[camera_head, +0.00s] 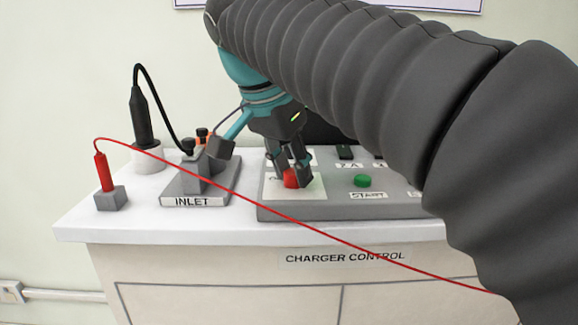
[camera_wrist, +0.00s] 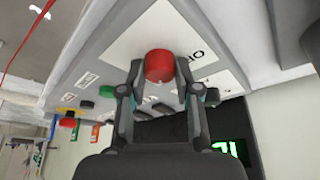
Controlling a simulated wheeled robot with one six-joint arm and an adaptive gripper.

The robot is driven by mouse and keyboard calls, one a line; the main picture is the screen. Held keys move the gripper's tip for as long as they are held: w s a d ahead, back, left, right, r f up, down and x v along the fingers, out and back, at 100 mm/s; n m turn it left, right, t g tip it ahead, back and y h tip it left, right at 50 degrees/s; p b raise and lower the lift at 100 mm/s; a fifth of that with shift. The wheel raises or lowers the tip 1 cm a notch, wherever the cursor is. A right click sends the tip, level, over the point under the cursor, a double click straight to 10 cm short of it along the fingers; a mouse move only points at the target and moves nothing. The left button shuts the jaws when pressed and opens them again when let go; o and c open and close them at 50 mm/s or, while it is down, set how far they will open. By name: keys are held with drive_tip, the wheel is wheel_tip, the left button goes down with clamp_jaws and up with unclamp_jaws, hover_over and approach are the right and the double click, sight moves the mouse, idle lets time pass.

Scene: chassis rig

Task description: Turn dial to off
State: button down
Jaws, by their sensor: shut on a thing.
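The red dial (camera_head: 291,178) sits on a pale plate at the left end of the grey control panel (camera_head: 335,211). My gripper (camera_head: 293,180) reaches down to it from above, with its fingers on either side of the dial. In the wrist view the red dial (camera_wrist: 159,66) shows between the two fingertips of my gripper (camera_wrist: 160,80), and they are shut on it. Part of the lettering on the plate, ending in "O" and "P" shapes, shows beside the dial; the rest and the dial's pointer are hidden or unclear.
A green start button (camera_head: 362,181) is right of the dial. The inlet block (camera_head: 196,178), a black probe (camera_head: 142,118) in a white holder and a red probe (camera_head: 104,172) stand to the left. A red cable (camera_head: 330,233) hangs across the front. My arm hides the panel's right end.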

drive_tip(key=n+y, duration=0.1)
drive_tip(key=n, duration=0.3)
drive_tip(key=shift+d+t, duration=0.15)
drive_tip(key=shift+t, duration=0.25)
drive_tip(key=n+y+p, duration=0.1)
drive_tip(key=n+y, duration=0.1)
drive_tip(key=n, duration=0.2)
drive_tip(key=shift+d, duration=0.1)
drive_tip(key=n+y+p, duration=0.1)
drive_tip(key=n+y, duration=0.1)
drive_tip(key=n, duration=0.3)
drive_tip(key=shift+d+n+g+y+p, duration=0.1)
drive_tip(key=shift+n+g+y+p, duration=0.45)
drive_tip(key=shift+n, duration=1.45)
drive_tip(key=c, duration=0.8)
unclamp_jaws()
